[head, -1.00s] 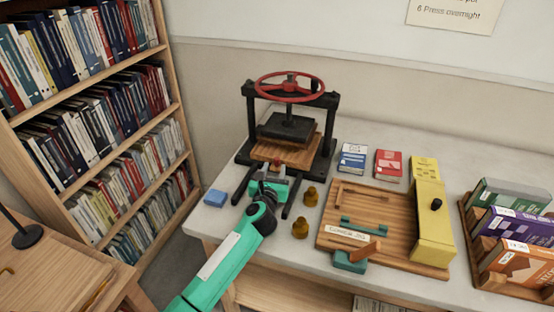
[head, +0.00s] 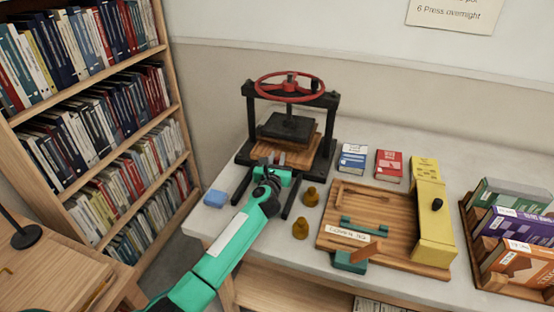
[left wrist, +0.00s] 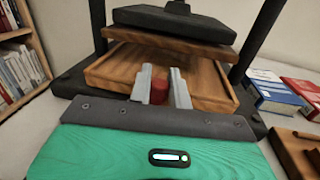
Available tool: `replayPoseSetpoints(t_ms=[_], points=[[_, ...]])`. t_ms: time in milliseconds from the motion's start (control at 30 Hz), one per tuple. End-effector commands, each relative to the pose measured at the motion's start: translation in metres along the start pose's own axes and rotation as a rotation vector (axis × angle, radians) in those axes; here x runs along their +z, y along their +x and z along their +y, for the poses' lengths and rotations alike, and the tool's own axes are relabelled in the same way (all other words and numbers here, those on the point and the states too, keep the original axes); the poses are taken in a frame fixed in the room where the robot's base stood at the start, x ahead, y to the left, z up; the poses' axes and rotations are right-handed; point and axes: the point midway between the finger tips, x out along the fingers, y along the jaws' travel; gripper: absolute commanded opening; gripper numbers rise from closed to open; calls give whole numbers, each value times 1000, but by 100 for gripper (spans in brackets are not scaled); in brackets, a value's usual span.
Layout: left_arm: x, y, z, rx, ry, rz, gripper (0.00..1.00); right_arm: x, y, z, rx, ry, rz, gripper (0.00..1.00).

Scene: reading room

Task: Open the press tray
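The book press (head: 290,125) stands upright at the back left of the table, black with a red handwheel (head: 290,86). Its wooden press tray (head: 297,156) sits under the black platen; it also shows in the left wrist view (left wrist: 112,72). A red knob (left wrist: 158,91) is at the tray's front. My left gripper (head: 277,159) is at the tray front, its two grey fingers on either side of the knob. Little or no gap shows beside the knob, so I cannot tell whether they grip it. My right gripper is not in view.
A blue block (head: 215,198) and two brass pieces (head: 311,196) lie near the press feet. A wooden jig (head: 370,215) with a yellow block (head: 434,225), small books (head: 389,165) and a book rack (head: 510,250) are to the right. A bookcase (head: 100,120) stands left.

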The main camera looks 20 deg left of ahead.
Motion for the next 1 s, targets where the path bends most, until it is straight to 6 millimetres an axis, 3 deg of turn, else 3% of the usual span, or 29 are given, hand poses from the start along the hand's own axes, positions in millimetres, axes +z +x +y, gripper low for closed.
replayPoseSetpoints(t_ms=[333,467,767,1000], points=[[0,-5,1,0,0,1,0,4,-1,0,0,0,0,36],[1,-15,2,-1,0,2,0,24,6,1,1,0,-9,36],[2,-59,9,0,1,5,0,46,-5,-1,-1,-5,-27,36],[1,-110,17,0,0,5,0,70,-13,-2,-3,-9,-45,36]])
